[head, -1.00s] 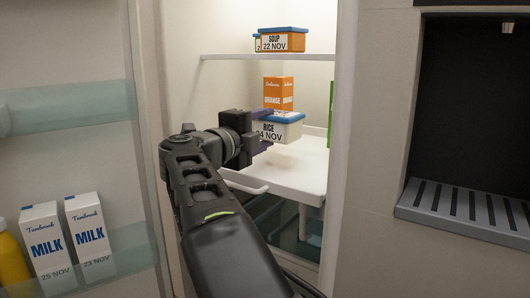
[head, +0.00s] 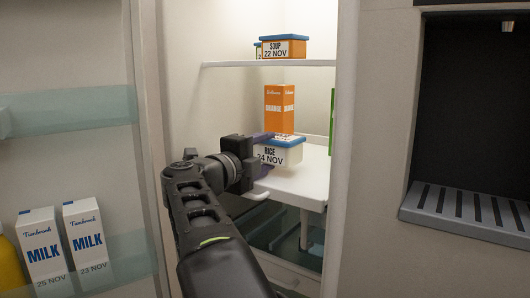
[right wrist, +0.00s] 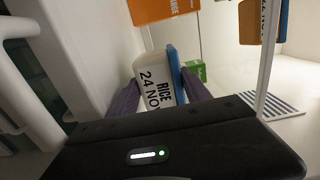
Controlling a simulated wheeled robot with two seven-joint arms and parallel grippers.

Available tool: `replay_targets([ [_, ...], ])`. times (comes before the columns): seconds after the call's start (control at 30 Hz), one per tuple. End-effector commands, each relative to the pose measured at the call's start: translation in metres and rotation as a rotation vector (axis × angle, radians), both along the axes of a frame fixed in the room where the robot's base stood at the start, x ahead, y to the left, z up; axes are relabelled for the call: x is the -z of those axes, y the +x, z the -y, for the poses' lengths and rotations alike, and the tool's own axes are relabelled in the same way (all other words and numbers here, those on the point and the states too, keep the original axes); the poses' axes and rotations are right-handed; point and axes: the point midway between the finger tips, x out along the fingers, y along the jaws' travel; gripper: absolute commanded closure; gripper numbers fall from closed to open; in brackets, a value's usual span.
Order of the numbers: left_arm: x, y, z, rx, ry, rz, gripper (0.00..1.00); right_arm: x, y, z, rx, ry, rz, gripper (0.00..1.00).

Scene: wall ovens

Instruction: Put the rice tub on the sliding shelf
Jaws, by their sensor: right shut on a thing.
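The rice tub (head: 285,153), white with a blue lid and the label "RICE 24 NOV", is held upright in the head view. My right gripper (head: 264,152) is shut on it, with its purple fingers at the tub's near side. The right wrist view also shows the tub (right wrist: 157,92) between the two fingers. The sliding shelf (head: 305,190) is a white board with a front handle, pulled partly out of the fridge. The tub is over the shelf; I cannot tell whether its base touches it. My left gripper is not in view.
An orange juice carton (head: 279,108) stands behind the tub. Soup tubs (head: 284,48) sit on the upper shelf (head: 300,63). A green item (head: 332,122) is at the right. The fridge door with milk cartons (head: 42,248) stands at left. The shelf's front right is bare.

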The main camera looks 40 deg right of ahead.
Motion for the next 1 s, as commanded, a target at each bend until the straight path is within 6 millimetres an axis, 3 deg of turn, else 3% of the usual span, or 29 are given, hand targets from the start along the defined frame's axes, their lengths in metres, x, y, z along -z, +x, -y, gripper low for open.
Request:
replay_targets([
  [0.33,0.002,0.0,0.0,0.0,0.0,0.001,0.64,0.009,0.0,0.0,0.0,0.002,-0.002,1.0],
  [0.37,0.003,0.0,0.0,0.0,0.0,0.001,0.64,0.01,0.0,0.0,0.001,0.003,-0.003,0.43],
  [0.47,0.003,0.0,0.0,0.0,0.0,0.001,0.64,0.011,0.0,0.0,0.001,0.005,-0.004,0.35],
  [0.77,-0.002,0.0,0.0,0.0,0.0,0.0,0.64,-0.002,0.0,0.001,0.002,0.006,-0.003,0.35],
  [1.0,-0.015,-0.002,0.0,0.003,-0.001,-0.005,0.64,-0.006,-0.013,-0.042,-0.005,0.002,-0.005,0.35],
])
